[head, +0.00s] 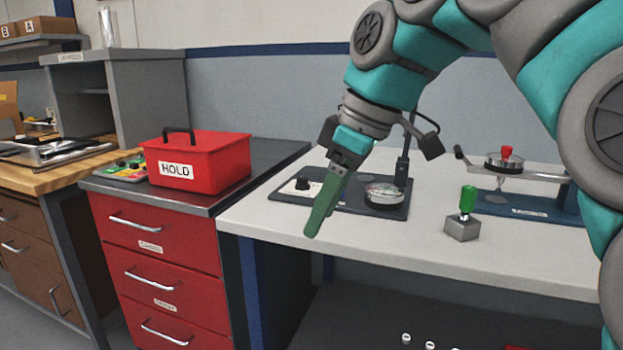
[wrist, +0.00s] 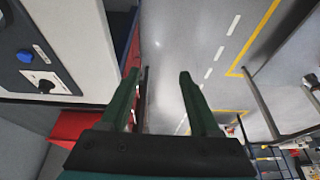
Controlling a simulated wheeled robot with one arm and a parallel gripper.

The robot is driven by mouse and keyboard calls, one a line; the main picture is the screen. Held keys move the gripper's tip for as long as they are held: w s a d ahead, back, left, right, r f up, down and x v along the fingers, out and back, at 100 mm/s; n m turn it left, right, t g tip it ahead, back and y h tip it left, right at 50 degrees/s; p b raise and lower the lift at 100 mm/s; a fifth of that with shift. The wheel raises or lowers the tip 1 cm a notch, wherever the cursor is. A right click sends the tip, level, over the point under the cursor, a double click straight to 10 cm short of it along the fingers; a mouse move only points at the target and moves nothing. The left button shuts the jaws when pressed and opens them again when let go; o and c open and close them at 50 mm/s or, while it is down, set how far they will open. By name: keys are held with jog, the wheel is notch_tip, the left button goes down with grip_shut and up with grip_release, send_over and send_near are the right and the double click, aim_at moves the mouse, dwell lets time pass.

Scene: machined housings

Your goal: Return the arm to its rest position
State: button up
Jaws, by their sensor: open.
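My arm reaches in from the upper right of the head view, teal and grey, bent down over the front of the white bench (head: 420,240). My gripper (head: 312,232) hangs at its end with green fingers pointing down and left, near the bench's left front edge. In the wrist view the two green fingers of my gripper (wrist: 160,75) stand apart, with nothing between them but the grey floor beyond. In the head view the fingers overlap, so their gap is hidden there.
A red HOLD box (head: 205,165) stands on the red drawer cabinet (head: 160,250). A dark gauge stand (head: 345,193) is behind my gripper. A green-handled block (head: 463,228) and a blue-based fixture (head: 530,205) are to the right. The floor (wrist: 190,50) below is clear.

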jog(key=s+d+f+m+g+h, duration=0.1)
jog(key=s+d+f+m, duration=0.3)
jog(key=s+f, duration=0.3)
jog(key=s+d+f+m+g+h, duration=0.1)
jog(key=s+d+f+m, duration=0.3)
jog(key=f, duration=1)
jog(key=s+d+f+m+g+h, duration=0.1)
jog(key=s+d+f+m, duration=0.4)
jog(key=s+f, duration=0.5)
jog(key=shift+s+f+m+h, duration=0.3)
jog(key=shift+h, duration=0.2)
jog(key=shift+d, duration=0.1)
jog(key=shift+c, duration=0.2)
